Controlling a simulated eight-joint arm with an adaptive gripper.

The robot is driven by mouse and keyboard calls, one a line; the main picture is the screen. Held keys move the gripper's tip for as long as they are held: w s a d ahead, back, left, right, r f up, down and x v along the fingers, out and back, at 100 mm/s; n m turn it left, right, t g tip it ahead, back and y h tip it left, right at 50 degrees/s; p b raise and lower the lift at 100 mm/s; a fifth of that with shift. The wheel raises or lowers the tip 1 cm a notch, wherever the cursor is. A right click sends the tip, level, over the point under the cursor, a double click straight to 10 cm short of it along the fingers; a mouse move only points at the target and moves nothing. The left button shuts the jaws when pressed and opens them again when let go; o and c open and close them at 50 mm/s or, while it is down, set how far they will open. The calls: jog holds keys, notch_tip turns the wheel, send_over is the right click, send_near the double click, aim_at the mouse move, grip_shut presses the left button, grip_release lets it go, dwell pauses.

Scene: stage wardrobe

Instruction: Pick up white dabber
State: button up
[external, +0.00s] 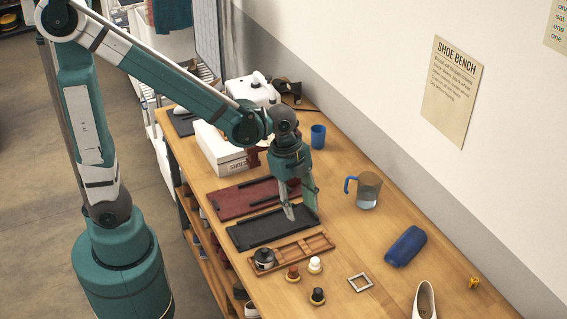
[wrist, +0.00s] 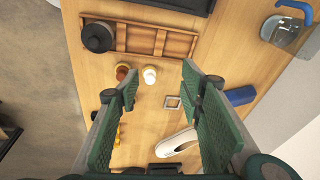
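The white dabber (external: 315,265) stands on the bench just in front of the wooden tray, between a red-brown dabber (external: 292,273) and the tray's right end. In the wrist view the white dabber (wrist: 150,75) shows ahead of my fingertips, beside the red-brown dabber (wrist: 122,72). My gripper (external: 301,214) is open and empty, pointing down above the black mat (external: 262,231), behind the tray and apart from the dabbers. In the wrist view its two fingers (wrist: 160,90) are spread wide.
The wooden tray (external: 304,243) holds a dark round tin (external: 265,258) at its left end. A black dabber (external: 317,296), a square frame (external: 360,283), a blue case (external: 405,247), a water jug (external: 368,190) and a white shoe (external: 424,301) stand around. Bench between frame and case is clear.

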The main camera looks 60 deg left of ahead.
aim_at(315, 259)
jog(key=d+f+m, duration=0.2)
jog(key=d+f+m+g, duration=0.1)
jog(key=d+f+m, duration=0.1)
jog(key=d+f, duration=0.1)
jog(key=w+d+f+m+g+p, duration=0.1)
jog(key=d+f+m, duration=0.1)
jog(key=f, duration=0.1)
jog(key=shift+w+d+f, duration=0.1)
jog(key=shift+d+f, duration=0.05)
jog(key=shift+d, duration=0.25)
jog(key=shift+d+f, duration=0.2)
jog(key=shift+f, duration=1.1)
jog(key=shift+s+d+f+b, duration=0.1)
jog(key=shift+d+f+b, duration=0.15)
jog(key=shift+f, duration=1)
jog(key=shift+s+d+f+b, duration=0.15)
jog(key=shift+d+f, duration=0.2)
jog(key=shift+f, duration=0.9)
jog(key=c, duration=0.8)
